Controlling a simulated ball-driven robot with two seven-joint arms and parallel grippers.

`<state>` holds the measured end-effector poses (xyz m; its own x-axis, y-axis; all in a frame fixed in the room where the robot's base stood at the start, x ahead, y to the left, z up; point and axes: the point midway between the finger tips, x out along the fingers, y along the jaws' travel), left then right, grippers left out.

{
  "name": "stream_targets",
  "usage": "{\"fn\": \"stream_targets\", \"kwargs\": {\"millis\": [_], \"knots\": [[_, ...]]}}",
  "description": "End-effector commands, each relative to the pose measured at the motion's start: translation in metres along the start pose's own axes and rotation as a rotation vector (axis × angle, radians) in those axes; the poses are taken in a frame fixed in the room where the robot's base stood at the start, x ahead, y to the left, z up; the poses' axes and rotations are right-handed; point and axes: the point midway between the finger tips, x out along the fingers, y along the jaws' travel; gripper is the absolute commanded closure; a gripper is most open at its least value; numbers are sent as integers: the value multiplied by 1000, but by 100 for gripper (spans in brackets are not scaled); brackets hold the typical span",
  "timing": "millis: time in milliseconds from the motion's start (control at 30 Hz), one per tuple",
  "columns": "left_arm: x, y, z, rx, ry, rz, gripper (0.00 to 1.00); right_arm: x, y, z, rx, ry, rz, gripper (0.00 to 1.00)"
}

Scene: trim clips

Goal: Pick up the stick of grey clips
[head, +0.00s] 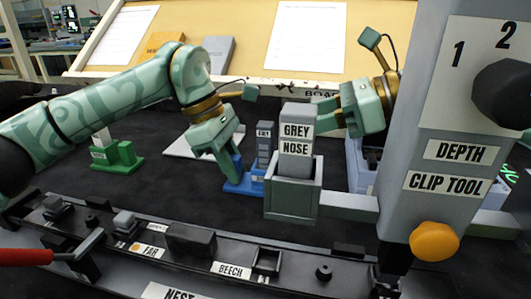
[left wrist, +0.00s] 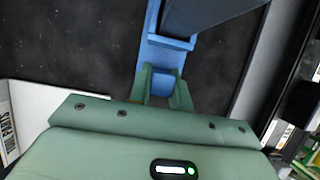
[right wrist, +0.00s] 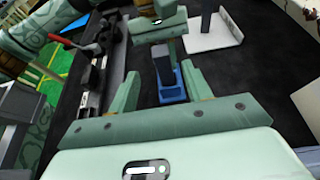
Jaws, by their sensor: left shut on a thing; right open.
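The stick of grey clips (head: 264,142) stands upright in a blue holder (head: 257,187), partly hidden by the GREY NOSE block. My left gripper (head: 231,179) points down and is shut on the end of the blue holder; the left wrist view shows the fingers on the blue part (left wrist: 163,56). My right gripper (head: 324,115) is open and empty, its fingers pointing left, partly behind the GREY NOSE block. In the right wrist view the stick (right wrist: 163,66) stands ahead between its open fingers, apart from them.
The GREY NOSE block (head: 296,132) sits in a grey socket (head: 291,203) in front of the stick. The CLIP TOOL column (head: 432,130) blocks the right. A white tray (head: 190,147) lies behind my left gripper. A green stand (head: 124,157) is left. A black rail (head: 190,245) runs along the front.

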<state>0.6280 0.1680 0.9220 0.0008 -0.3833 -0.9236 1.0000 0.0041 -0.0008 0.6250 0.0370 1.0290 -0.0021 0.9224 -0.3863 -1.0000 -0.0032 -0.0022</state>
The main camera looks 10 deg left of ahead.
Motion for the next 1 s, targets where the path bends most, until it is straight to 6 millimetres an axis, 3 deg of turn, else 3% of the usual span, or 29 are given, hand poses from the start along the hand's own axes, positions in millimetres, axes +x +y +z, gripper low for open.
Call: {"fn": "stream_targets", "kwargs": {"millis": [500,767,800,967,1000], "knots": [[0,0,0,0,1,0,100,68,-4,4,3,-2,-2,51],[0,0,0,0,1,0,100,73,-4,4,4,-4,-4,51],[0,0,0,0,1,0,100,73,-4,4,4,-4,-4,54],[0,0,0,0,1,0,100,73,-4,4,4,-4,-4,98],[0,0,0,0,1,0,100,73,-4,4,4,-4,-4,100]]}}
